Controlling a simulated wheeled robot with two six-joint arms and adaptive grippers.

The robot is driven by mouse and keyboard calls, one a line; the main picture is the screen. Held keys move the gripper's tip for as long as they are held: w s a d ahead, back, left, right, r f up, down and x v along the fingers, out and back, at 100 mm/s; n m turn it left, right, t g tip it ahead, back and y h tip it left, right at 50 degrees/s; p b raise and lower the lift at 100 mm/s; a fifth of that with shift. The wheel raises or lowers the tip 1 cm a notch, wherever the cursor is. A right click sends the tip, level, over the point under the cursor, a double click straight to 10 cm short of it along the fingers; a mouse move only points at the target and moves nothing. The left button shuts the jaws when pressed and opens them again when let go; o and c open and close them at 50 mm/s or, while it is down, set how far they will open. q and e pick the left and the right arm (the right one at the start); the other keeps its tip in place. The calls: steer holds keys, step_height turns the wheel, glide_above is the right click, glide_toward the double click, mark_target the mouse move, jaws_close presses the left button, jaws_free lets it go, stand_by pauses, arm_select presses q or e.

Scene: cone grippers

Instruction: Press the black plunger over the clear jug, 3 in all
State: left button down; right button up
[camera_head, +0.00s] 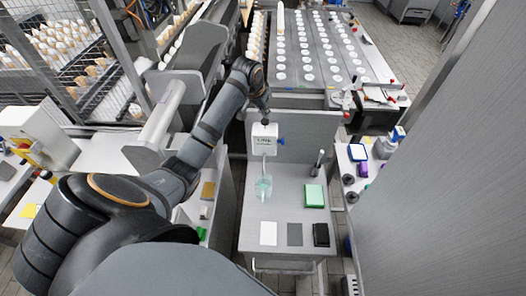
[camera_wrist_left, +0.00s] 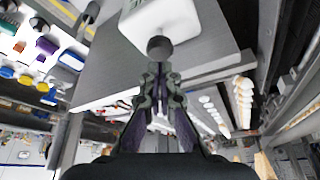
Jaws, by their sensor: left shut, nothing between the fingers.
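A white dispenser box (camera_head: 264,143) with a dark label stands at the back of the grey table (camera_head: 285,208). A clear jug (camera_head: 264,187) with a greenish tint is below it on the table. My left gripper (camera_head: 265,117) is above the top of the box. In the left wrist view its fingers (camera_wrist_left: 160,70) are shut and empty. Their tips point at the round dark plunger (camera_wrist_left: 160,48) on the white box. The tips look at or very near the plunger; I cannot tell whether they touch. In the head view the gripper mostly hides the plunger. My right gripper is not in view.
A green pad (camera_head: 314,195) lies right of the jug. White, grey and black pieces lie along the table's front. A dark upright tool (camera_head: 318,163) stands at the back right. A tray with rows of white discs (camera_head: 318,48) is behind. A grey panel (camera_head: 440,180) fills the right.

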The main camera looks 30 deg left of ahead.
mark_target(265, 120)
arm_select(q)
steer(key=shift+f, duration=0.1)
steer(key=shift+s+f+b, duration=0.1)
steer(key=shift+f+b, duration=0.2)
steer(key=shift+f, duration=1.1)
steer(key=shift+r, duration=0.1)
steer(key=shift+r+p, duration=0.3)
steer(key=shift+r, duration=1.1)
step_height(265, 120, up, 6)
